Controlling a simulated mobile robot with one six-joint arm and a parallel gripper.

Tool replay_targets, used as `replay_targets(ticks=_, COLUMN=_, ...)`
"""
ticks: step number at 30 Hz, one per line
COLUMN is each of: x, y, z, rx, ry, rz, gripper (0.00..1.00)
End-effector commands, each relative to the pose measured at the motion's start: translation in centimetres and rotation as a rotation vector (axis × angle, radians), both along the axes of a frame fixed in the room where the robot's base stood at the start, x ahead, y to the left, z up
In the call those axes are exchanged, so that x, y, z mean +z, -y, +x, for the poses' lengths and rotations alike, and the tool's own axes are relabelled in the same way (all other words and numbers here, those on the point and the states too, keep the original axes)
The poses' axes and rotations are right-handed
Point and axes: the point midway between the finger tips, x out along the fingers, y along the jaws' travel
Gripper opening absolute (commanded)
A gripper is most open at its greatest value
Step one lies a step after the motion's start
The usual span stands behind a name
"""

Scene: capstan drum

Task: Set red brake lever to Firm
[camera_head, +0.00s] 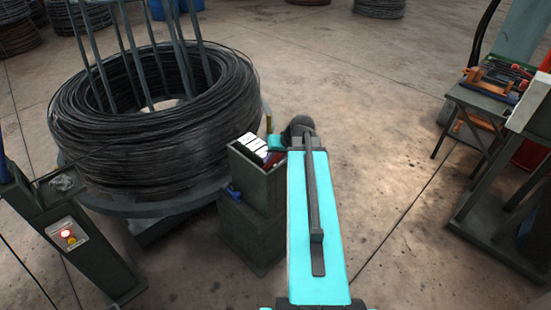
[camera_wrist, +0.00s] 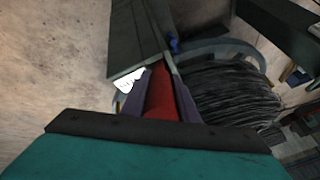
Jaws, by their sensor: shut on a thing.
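The red brake lever (camera_wrist: 160,98) sits between the two purple fingers of my gripper (camera_wrist: 160,76) in the wrist view, and the gripper is shut on it. In the head view a small bit of red lever (camera_head: 272,159) shows at the top of the dark green brake box (camera_head: 262,190), just left of my cyan arm. A white label plate (camera_head: 254,145) with dark marks lies on top of the box; it also shows in the wrist view (camera_wrist: 129,82). Its words are too small to read. The lever's far end and exact setting are hidden.
A large coil of black wire (camera_head: 160,125) sits on the round drum left of the box. A control post with a lit red button (camera_head: 66,233) stands at the lower left. A tool bench (camera_head: 490,90) stands at the right. The floor between is clear.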

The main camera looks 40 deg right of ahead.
Motion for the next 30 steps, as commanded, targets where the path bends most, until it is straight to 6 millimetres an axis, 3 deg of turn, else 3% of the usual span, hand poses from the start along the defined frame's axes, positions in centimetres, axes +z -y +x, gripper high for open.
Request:
replay_targets(ticks=1, x=-0.7, y=-0.1, z=-0.8, rx=0.002, ry=-0.022, rz=0.007, gripper=0.30)
replay_targets(ticks=4, x=-0.7, y=-0.1, z=-0.7, rx=0.001, ry=-0.019, rz=0.007, gripper=0.45)
replay_targets(ticks=19, x=0.1, y=-0.1, z=-0.7, rx=0.002, ry=-0.011, rz=0.004, gripper=0.45)
replay_targets(ticks=30, x=2.9, y=0.0, z=-2.3, rx=0.002, ry=-0.011, rz=0.004, gripper=0.45)
